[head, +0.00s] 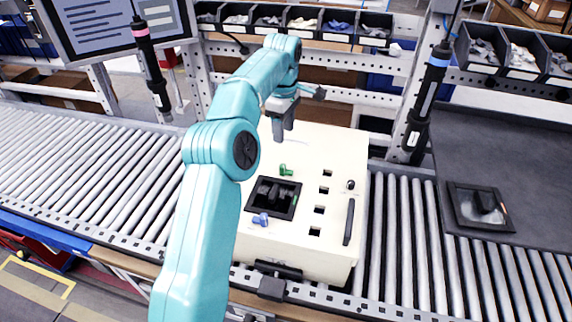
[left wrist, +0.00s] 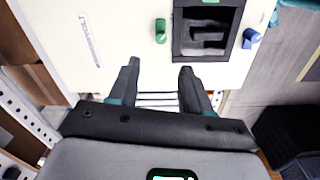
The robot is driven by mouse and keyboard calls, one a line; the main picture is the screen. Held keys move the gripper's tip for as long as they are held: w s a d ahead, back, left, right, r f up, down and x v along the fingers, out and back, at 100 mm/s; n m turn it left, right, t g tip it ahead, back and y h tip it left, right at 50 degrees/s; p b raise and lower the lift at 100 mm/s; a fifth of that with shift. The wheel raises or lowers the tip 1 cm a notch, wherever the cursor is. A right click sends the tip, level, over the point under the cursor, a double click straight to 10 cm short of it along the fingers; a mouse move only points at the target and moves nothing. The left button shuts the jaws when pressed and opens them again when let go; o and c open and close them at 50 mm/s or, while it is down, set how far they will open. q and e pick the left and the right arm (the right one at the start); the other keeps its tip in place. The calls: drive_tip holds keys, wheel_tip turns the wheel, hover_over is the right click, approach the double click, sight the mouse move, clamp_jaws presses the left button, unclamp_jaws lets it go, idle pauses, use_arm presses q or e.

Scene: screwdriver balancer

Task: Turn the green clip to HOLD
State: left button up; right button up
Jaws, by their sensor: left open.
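The green clip (head: 286,170) sits on the top face of a cream box (head: 333,148), at the far edge of a black-framed recess (head: 273,198). A blue clip (head: 261,219) sits at the recess's near edge. My left gripper (head: 283,130) is above the far part of the box, beyond the green clip and apart from it. In the left wrist view, the open, empty jaws (left wrist: 160,70) point toward the box, and the green clip (left wrist: 161,31) is ahead of them. The blue clip (left wrist: 251,38) is farther right. HOLD lettering cannot be read. My right gripper is not in view.
The box stands on a roller conveyor (head: 405,235). A blue-banded hanging tool (head: 427,95) is to its right, a pink-banded one (head: 152,65) to its left. A dark table (head: 480,150) bears a black-framed part (head: 480,206). Bins line the back.

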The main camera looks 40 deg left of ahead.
use_arm(q)
hover_over(282, 165)
drive_tip(key=f, duration=0.8)
drive_tip(key=shift+s+f, duration=0.2)
drive_tip(key=shift+s, duration=0.15)
drive_tip(key=f, duration=0.2)
drive_tip(key=w+f, duration=0.1)
drive_tip(key=shift+d+f, duration=0.2)
drive_tip(key=shift+f, duration=0.2)
drive_tip(key=shift+a+f, duration=0.15)
drive_tip(key=shift+f, duration=0.15)
drive_tip(key=shift+s+a, duration=0.1)
drive_tip(key=shift+s, duration=0.1)
drive_tip(key=shift+s+d+r, duration=0.1)
drive_tip(key=shift+d, duration=0.15)
drive_tip(key=shift+w, duration=0.25)
drive_tip(key=c, duration=0.8)
drive_tip(key=shift+s+a, duration=0.1)
clamp_jaws()
